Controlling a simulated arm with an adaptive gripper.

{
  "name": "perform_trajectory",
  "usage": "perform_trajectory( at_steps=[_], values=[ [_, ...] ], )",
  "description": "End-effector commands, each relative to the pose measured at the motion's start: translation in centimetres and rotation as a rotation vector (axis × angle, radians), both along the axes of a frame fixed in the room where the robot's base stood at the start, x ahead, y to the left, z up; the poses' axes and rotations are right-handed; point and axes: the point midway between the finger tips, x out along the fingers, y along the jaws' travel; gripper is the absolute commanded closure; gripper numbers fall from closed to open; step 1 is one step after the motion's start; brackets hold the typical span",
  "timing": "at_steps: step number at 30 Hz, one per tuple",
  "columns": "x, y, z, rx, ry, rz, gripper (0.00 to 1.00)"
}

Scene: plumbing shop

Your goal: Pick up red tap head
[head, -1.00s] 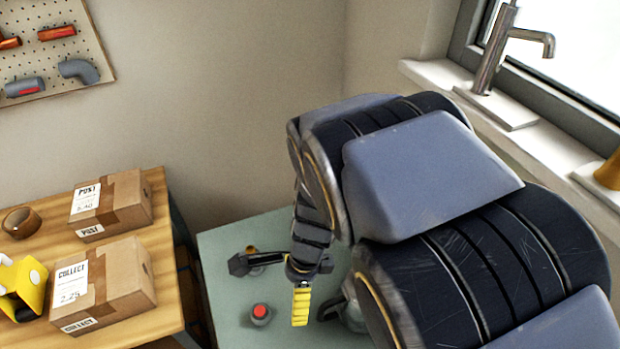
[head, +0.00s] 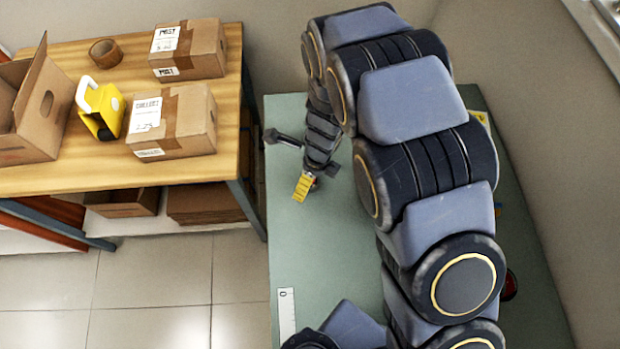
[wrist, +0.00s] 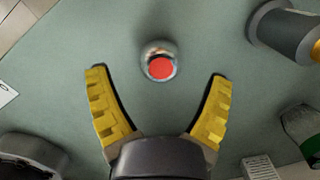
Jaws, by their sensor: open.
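The red tap head (wrist: 160,67) shows in the wrist view as a small metal piece with a round red top. It sits on the green bench top (head: 287,235). My gripper (wrist: 158,77) is open, with its yellow fingers spread either side of the tap head's near side. The fingers look apart from it, and the space between them is empty towards the palm. In the head view my gripper (head: 302,188) points down over the bench, and a small bit of red (head: 314,182) shows just behind the yellow finger. The rest there is hidden by my gripper.
In the wrist view, a dark grey cylinder (wrist: 283,30) lies upper right and a dark object with green (wrist: 303,130) right. A white marked strip (head: 287,312) lies at the bench's near left. Cardboard boxes (head: 190,48) stand on the wooden table (head: 60,182) at left.

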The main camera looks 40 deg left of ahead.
Motion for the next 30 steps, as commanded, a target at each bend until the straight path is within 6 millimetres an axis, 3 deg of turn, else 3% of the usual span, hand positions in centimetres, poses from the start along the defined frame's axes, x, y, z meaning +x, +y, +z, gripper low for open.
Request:
perform_trajectory(
  at_steps=[6,13,14,18,30],
  values=[
    [-0.1,0.3,-2.5,-0.003,0.001,0.0,0.19],
    [0.0,0.4,-2.6,-0.002,-0.001,0.001,0.19],
    [0.0,0.4,-2.6,-0.001,-0.001,0.001,0.29],
    [0.0,0.4,-2.5,-0.001,0.0,0.001,0.88],
    [0.0,0.3,-2.6,-0.002,-0.001,0.001,0.91]
  ],
)
